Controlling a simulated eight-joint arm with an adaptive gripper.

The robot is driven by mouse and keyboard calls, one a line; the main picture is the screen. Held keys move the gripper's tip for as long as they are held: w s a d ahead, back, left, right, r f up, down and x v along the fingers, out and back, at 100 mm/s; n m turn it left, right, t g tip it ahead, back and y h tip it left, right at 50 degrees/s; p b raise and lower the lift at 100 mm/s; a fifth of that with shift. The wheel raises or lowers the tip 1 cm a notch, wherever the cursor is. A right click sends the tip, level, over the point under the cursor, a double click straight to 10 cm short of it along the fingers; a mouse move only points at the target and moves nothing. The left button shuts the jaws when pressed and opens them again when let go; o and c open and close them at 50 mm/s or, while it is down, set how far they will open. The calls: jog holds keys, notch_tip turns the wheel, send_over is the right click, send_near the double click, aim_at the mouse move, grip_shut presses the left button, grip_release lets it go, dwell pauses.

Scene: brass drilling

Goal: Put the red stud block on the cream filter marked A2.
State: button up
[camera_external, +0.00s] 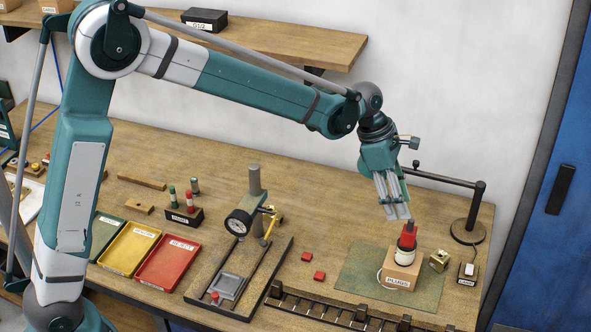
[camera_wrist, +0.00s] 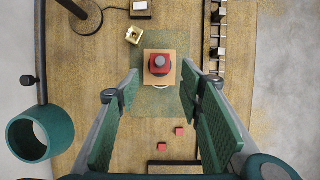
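A red piece with a round grey top (camera_wrist: 159,62) is seen from above in the wrist view. In the external view this red piece (camera_external: 408,234) stands upright over a dark band and a cream part (camera_external: 404,257), on a wooden block with a label (camera_external: 399,276). I cannot tell whether it is the red stud block. Two small red blocks (camera_external: 307,256) (camera_external: 319,276) lie on the bench to the left. No A2 mark is legible. My gripper (camera_external: 398,213) is open and empty, pointing down just above the red piece; its fingers (camera_wrist: 160,78) are wide apart.
A green mat (camera_external: 345,279) lies under the wooden block. A brass cube (camera_external: 439,260) and a lamp stand (camera_external: 468,231) are to the right. A dark slotted rail (camera_external: 318,307) runs along the front. A gauge press (camera_external: 238,223) and coloured trays (camera_external: 168,262) stand left.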

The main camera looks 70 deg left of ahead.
jog(key=shift+v, duration=0.85)
jog(key=shift+s+r, duration=0.1)
jog(key=s+d+r+m+t+y, duration=0.1)
jog(key=s+r+m, duration=0.3)
jog(key=s, duration=0.3)
jog(key=s+d+r+m, duration=0.1)
jog(key=s+r+m, duration=0.3)
jog(key=s, duration=0.3)
jog(key=s+d+r+m+t+y, duration=0.1)
jog(key=s+d+r+m, duration=0.1)
jog(key=s+r+m, duration=0.35)
jog(key=s+f+m+t, duration=0.1)
jog(key=s+m, duration=0.5)
jog(key=s, duration=0.7)
jog(key=s+f+m+t+y, duration=0.1)
jog(key=s+f+m, duration=0.3)
jog(key=s, duration=0.9)
jog(key=m, duration=0.3)
jog(key=shift+s+f, duration=0.15)
jog(key=shift+f, duration=0.05)
